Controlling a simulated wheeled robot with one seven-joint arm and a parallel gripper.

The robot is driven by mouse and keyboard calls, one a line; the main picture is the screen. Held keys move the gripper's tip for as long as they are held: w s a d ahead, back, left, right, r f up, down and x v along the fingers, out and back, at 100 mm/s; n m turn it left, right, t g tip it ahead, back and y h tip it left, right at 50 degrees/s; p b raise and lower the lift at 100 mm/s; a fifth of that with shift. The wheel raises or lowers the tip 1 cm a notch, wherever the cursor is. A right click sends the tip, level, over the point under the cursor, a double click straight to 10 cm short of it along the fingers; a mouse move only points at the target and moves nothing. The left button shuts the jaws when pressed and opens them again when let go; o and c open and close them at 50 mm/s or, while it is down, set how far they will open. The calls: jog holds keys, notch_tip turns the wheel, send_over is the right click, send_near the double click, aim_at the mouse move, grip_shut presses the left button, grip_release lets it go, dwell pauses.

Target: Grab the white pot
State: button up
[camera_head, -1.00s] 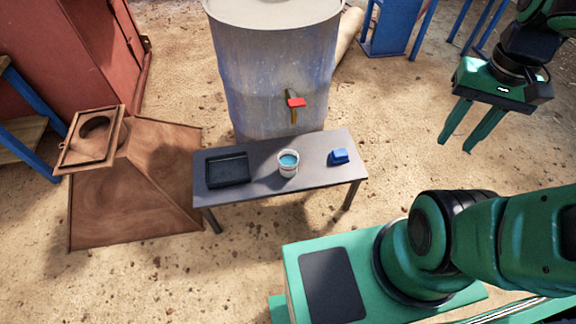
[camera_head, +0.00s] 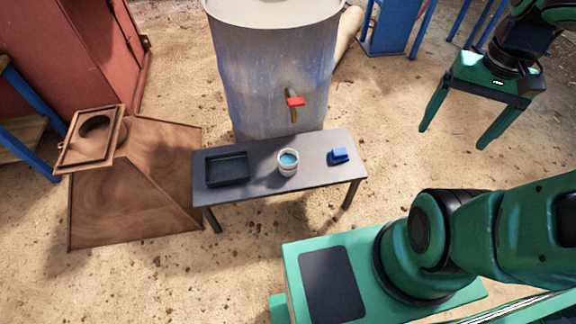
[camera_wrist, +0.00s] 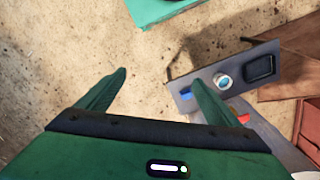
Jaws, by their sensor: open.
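The white pot (camera_head: 288,162) stands upright on a small dark table (camera_head: 310,177), with a blue surface inside it. The pot also shows in the wrist view (camera_wrist: 223,81), just right of one finger. My gripper (camera_head: 451,137) is open and empty in the head view. It hangs in the air right of the table, well apart from the pot. In the wrist view my gripper (camera_wrist: 160,85) has its two fingers spread, one of them covering part of the table.
A black tray (camera_head: 227,169) lies left of the pot and a blue object (camera_head: 338,157) right of it. A large grey tank (camera_head: 275,75) with a red-handled tap (camera_head: 295,101) stands behind the table. A rusty brown hopper (camera_head: 130,190) stands left. Sandy floor lies between table and gripper.

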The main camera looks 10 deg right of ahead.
jog(key=w+f+m, duration=0.1)
jog(key=w+f, duration=0.7)
jog(key=w, duration=0.6)
jog(key=m+t+y, duration=0.8)
jog(key=m+y, duration=0.3)
jog(key=m, duration=0.5)
send_near(282, 161)
jog(key=r, duration=0.2)
jog(key=s+r, duration=0.1)
jog(key=shift+d, duration=0.3)
jog(key=shift+w+a+f+m, duration=0.1)
jog(key=shift+a+f+m, duration=0.15)
jog(key=shift+f+m, duration=0.3)
jog(key=x, duration=0.5)
jog(key=shift+w+a+f, duration=0.15)
jog(key=shift+w, duration=0.05)
jog(key=x, duration=0.4)
jog(key=shift+s+a+f, duration=0.15)
jog(key=shift+a, duration=0.15)
jog(key=shift+w+a+f, duration=0.2)
jog(key=shift+w+a, duration=0.1)
jog(key=shift+a, duration=0.05)
